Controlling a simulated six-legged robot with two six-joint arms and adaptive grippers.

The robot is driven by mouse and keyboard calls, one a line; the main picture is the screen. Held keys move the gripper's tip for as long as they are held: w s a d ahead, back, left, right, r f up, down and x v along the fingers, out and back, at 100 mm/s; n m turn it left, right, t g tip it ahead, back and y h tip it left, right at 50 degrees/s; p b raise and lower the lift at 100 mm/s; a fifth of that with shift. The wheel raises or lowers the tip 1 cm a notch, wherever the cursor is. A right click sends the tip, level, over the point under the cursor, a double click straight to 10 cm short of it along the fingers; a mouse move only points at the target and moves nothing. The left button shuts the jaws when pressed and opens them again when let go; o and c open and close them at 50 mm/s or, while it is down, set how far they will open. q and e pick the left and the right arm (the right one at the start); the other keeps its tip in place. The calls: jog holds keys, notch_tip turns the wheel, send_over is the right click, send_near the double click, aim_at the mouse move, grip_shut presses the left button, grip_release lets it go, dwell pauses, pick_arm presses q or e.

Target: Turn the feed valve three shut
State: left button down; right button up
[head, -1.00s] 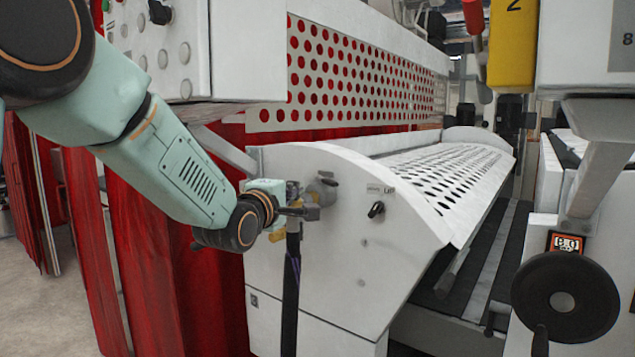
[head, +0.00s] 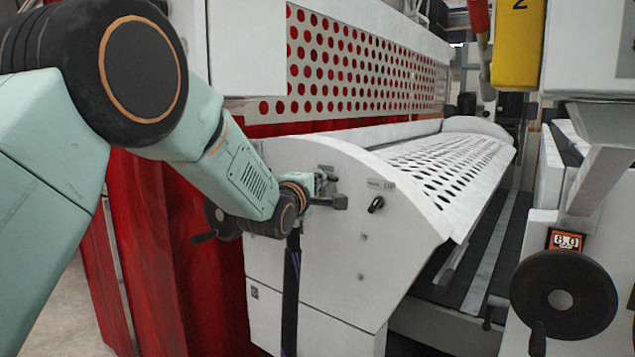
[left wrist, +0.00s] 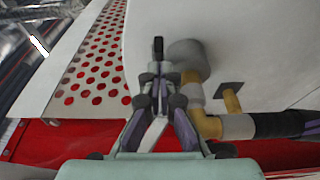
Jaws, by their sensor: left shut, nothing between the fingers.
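My left gripper (head: 340,202) is at the near white end panel of the machine, its fingers shut with nothing between them. In the left wrist view the gripper (left wrist: 158,80) points at the panel, just left of a round grey valve body (left wrist: 187,58) with brass pipe fittings (left wrist: 205,120) and a black hose (left wrist: 280,124). In the head view the gripper and wrist hide most of this valve; a small dark handle part (head: 327,169) shows just above the fingers. I cannot tell whether the fingers touch it. No label reading three is legible. My right gripper is out of view.
A black switch (head: 376,204) sits on the panel right of the gripper. The black hose (head: 291,300) hangs below it. A black handwheel (head: 563,298) stands at right.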

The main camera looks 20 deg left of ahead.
aim_at(337, 180)
pick_arm(q)
jog(key=shift+r, duration=0.1)
jog(key=shift+s+d, duration=0.1)
jog(key=shift+d, duration=0.3)
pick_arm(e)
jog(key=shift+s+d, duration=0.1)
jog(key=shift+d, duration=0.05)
pick_arm(q)
jog(key=shift+w+d, duration=0.15)
jog(key=shift+w, duration=0.1)
jog(key=shift+w+d, duration=0.25)
jog(key=shift+d, duration=0.7)
jog(key=shift+w+d, duration=0.35)
jog(key=shift+w, duration=0.1)
jog(key=shift+w+d+r, duration=0.1)
jog(key=shift+d, duration=0.2)
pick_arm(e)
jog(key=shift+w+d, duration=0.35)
